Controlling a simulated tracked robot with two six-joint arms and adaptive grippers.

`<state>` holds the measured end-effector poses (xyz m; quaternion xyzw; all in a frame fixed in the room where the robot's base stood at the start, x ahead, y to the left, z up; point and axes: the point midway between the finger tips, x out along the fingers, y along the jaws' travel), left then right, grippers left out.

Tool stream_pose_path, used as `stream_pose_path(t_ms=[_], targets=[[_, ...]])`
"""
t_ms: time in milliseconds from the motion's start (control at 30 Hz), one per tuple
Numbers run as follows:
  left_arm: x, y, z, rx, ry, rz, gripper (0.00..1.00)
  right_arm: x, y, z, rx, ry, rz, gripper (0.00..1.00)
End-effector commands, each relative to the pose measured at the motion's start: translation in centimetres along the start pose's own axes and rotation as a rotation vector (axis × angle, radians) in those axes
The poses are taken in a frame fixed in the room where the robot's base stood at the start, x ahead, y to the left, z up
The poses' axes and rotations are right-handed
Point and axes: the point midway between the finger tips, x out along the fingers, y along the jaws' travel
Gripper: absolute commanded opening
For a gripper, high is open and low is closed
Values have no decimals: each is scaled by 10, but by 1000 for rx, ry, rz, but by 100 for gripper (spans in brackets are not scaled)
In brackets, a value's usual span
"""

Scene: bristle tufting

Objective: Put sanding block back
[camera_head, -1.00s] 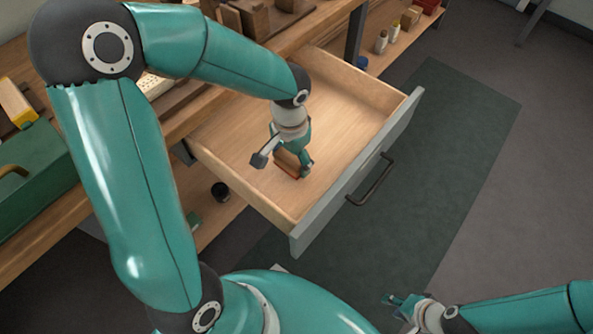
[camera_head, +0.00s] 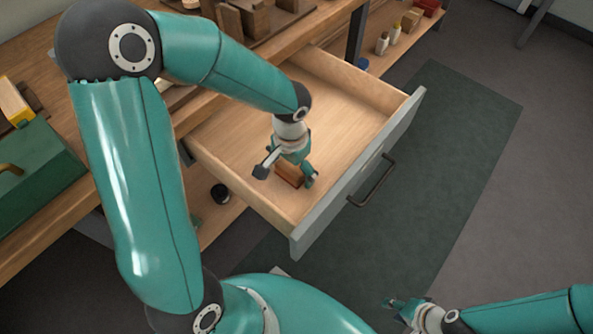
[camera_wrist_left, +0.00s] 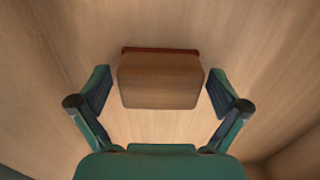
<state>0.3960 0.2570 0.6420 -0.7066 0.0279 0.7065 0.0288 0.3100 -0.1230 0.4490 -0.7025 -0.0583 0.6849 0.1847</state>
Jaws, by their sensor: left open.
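The sanding block (camera_head: 291,175), brown with a red underside, lies in the open drawer (camera_head: 340,125). My left gripper (camera_head: 287,174) is over the block inside the drawer, with its fingers spread. In the left wrist view the block (camera_wrist_left: 160,80) sits between the two open fingers, with a gap on each side, and a red edge shows along its far side. My right gripper (camera_head: 398,306) is away from the drawer at the lower right, small in the picture; its jaw state is unclear.
The drawer's grey front (camera_head: 345,185) with a dark handle (camera_head: 372,183) stands out over a dark green mat (camera_head: 460,130). Wooden pieces (camera_head: 255,18) lie on the bench above. A green box (camera_head: 40,175) stands at the left. The rest of the drawer floor looks empty.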

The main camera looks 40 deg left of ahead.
Motion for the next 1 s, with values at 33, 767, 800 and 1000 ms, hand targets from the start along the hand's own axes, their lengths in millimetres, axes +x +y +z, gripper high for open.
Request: stream_pose_path(t_ms=[33,767,800,1000], targets=[[0,0,0,0,0,0,99,0,0,0,0,0,0,38],[-99,0,0,-1,4,0,99,-27,-10,0,0,0,0,38],[-105,0,-1,-1,4,0,99,-28,-10,0,0,0,0,38],[-121,0,0,1,0,0,99,-31,-11,0,0,0,0,38]])
